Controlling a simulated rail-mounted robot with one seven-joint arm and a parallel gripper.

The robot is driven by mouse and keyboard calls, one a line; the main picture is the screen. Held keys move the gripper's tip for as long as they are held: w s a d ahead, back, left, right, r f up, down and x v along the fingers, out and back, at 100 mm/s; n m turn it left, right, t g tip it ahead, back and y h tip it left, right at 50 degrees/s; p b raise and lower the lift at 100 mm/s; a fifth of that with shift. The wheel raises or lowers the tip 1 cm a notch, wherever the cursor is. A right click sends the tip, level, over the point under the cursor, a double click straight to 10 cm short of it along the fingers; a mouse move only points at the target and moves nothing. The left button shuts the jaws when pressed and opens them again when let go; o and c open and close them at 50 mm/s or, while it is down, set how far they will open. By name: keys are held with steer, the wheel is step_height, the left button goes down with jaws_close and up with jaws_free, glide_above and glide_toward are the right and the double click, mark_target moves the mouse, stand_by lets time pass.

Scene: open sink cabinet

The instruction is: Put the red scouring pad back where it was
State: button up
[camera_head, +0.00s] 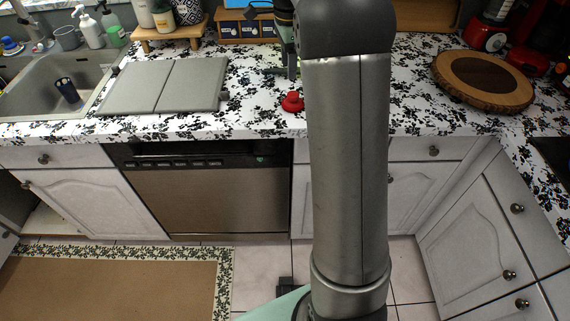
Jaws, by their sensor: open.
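A small red thing (292,102) with a raised knob stands on the patterned counter (250,122) near its front edge, just left of my arm. It is the only loose red thing near my gripper; I cannot tell for sure that it is the scouring pad. My gripper (281,70) is open, above or on the counter behind the red thing and apart from it. It is small and partly hidden by my arm, so its fingertips are hard to make out.
A grey two-panel board (165,86) lies between the sink (50,85) and my gripper. Bottles on a wooden stand (168,35) and a drawer box (245,27) are behind. A round wooden board (483,78) is at right.

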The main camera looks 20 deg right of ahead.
steer(key=s+a+f+n, duration=0.2)
steer(key=s+a+n, duration=0.8)
steer(key=s, duration=0.5)
steer(key=s+a+f+n, duration=0.2)
steer(key=s+n, duration=0.3)
steer(key=s, duration=0.3)
steer(key=s+a+f+n, duration=0.3)
steer(key=s+f+n, duration=0.2)
steer(key=s, duration=0.3)
steer(key=shift+s+a+f+n, duration=0.15)
steer(key=shift+n, duration=0.15)
